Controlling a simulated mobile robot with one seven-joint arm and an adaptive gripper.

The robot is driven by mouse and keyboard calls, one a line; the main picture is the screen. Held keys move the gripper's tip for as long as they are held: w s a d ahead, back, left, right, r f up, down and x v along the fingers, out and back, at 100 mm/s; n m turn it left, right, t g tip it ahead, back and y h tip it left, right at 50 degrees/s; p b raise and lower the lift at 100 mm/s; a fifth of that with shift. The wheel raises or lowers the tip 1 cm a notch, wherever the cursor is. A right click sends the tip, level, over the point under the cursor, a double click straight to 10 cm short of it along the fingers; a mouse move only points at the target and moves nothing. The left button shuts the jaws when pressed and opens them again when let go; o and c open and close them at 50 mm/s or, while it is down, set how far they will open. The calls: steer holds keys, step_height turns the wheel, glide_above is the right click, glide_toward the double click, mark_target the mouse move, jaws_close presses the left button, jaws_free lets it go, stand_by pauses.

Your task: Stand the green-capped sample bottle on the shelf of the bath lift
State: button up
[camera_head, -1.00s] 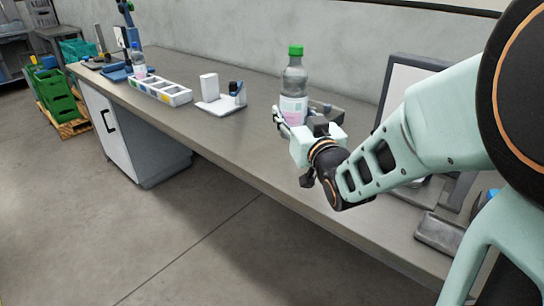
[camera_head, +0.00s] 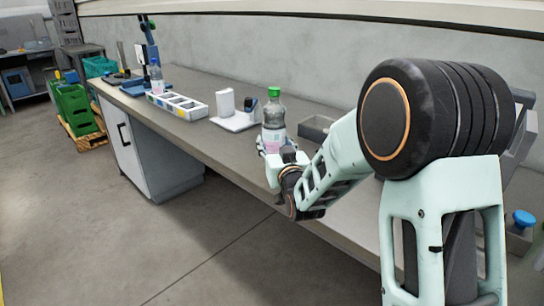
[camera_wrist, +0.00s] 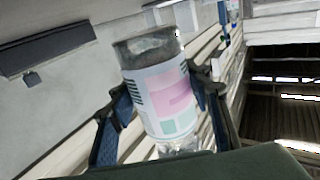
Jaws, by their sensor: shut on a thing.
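The green-capped sample bottle (camera_head: 273,128) is clear, with a white and pink label, and stands roughly upright in my gripper (camera_head: 270,153) above the bench. In the wrist view the bottle (camera_wrist: 157,90) lies between the two dark fingers of my gripper (camera_wrist: 165,108), which are shut on its label area; its cap is out of that view. A blue upright device (camera_head: 149,45) stands at the far end of the bench and may be the bath lift, but I cannot tell its shelf clearly.
On the grey bench (camera_head: 190,128) are a white stand (camera_head: 234,122), a white compartment tray (camera_head: 178,105) and another bottle (camera_head: 156,78) near the blue device. A grey open box (camera_head: 316,128) is right of the held bottle. Green crates (camera_head: 75,110) stand on the floor at left.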

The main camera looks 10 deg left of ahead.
steer(key=shift+w+a+f, duration=0.35)
steer(key=shift+f, duration=0.1)
steer(key=shift+f+b, duration=0.4)
steer(key=shift+f, duration=1.1)
steer(key=shift+f+b, duration=0.25)
steer(key=shift+b, duration=0.05)
steer(key=o, duration=1.7)
steer(key=shift+c, duration=0.2)
steer(key=shift+r, duration=0.1)
